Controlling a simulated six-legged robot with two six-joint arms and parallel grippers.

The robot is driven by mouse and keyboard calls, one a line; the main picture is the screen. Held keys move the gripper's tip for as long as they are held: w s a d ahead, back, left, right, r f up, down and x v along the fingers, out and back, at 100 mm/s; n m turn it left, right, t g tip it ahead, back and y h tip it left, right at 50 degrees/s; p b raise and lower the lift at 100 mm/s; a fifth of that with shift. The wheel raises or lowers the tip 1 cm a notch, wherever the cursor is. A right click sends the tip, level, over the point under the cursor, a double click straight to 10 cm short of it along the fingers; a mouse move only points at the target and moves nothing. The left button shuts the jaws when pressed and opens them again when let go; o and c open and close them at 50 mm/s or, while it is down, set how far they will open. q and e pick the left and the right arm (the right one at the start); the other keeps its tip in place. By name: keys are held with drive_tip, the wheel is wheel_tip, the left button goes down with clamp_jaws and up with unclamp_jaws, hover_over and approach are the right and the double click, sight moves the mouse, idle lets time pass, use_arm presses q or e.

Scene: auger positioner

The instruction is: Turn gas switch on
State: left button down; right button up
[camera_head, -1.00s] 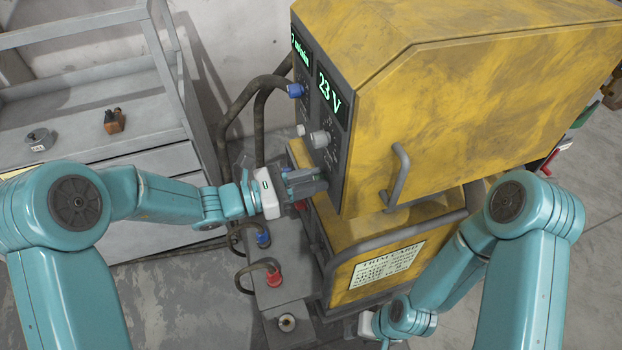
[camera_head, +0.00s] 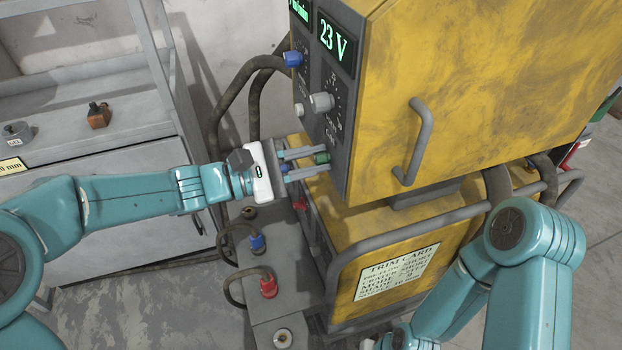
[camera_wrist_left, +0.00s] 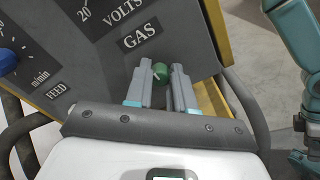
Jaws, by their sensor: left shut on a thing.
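The gas switch (camera_wrist_left: 160,71) is a small green knob on the grey front panel, beside the GAS label (camera_wrist_left: 140,35) in the left wrist view. It also shows in the head view (camera_head: 322,157) near the panel's lower edge. My left gripper (camera_head: 308,163) reaches it from the left, with its fingers (camera_wrist_left: 162,75) on either side of the knob and shut on it. The knob's exact turn position is not clear. My right gripper is hidden; only its arm shows at the lower right of the head view.
The yellow machine (camera_head: 470,90) fills the right, with a 23 V display (camera_head: 335,45), a white knob (camera_head: 321,102), a blue knob (camera_head: 293,59) and a grey handle (camera_head: 416,140). Hoses and plugs (camera_head: 268,287) lie below my left gripper. A grey shelf (camera_head: 100,160) stands left.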

use_arm(q)
drive_tip(key=shift+f+m+b, duration=0.1)
drive_tip(key=shift+m+b, duration=4.8)
drive_tip(key=shift+b, duration=2.65)
drive_tip(key=c, duration=1)
unclamp_jaws()
drive_tip(key=shift+s, duration=0.1)
